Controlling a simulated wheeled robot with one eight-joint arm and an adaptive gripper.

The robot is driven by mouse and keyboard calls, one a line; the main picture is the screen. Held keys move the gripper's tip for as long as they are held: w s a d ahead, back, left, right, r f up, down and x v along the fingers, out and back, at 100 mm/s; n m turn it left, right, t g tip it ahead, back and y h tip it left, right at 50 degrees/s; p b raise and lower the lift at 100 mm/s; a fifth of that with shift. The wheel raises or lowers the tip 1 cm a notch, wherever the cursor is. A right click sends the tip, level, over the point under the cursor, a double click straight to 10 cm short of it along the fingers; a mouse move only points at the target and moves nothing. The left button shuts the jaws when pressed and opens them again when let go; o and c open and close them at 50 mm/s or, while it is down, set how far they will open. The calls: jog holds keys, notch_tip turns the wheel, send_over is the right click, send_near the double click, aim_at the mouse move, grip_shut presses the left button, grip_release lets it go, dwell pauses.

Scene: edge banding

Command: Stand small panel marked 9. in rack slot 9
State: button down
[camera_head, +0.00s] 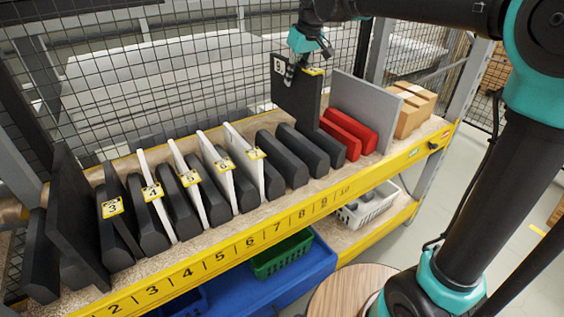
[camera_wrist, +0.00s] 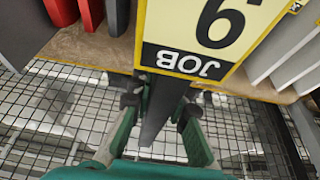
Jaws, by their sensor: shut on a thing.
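The small dark panel (camera_head: 297,103) is upright in my gripper (camera_head: 303,68), at the back right of the rack. In the wrist view the yellow label (camera_wrist: 212,35) reads 9 JOB, and the panel (camera_wrist: 163,112) runs edge-on between the two fingers (camera_wrist: 160,105). The panel's lower end is near the black and red dividers; I cannot tell whether it is in a slot. The rack rail (camera_head: 250,243) carries numbers, with 9 (camera_head: 323,201) toward the right.
Red dividers (camera_head: 347,133) and a tall grey panel (camera_head: 362,108) stand to the right of the held panel. Black dividers (camera_head: 282,158) stand in front-left. White panels tagged 4, 5 and others (camera_head: 213,180) fill the left slots. Cardboard boxes (camera_head: 412,107) sit at the right end. Wire mesh (camera_head: 130,75) is behind.

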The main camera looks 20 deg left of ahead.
aim_at(296, 118)
notch_tip(296, 118, down, 20)
jog(key=shift+s+a+r, duration=0.1)
jog(key=shift+s+r, duration=0.05)
jog(key=shift+r, duration=0.1)
dwell(0.3)
jog(key=shift+f, duration=0.1)
jog(key=c, duration=1.5)
grip_release()
jog(key=shift+o, duration=0.2)
jog(key=v, duration=1.2)
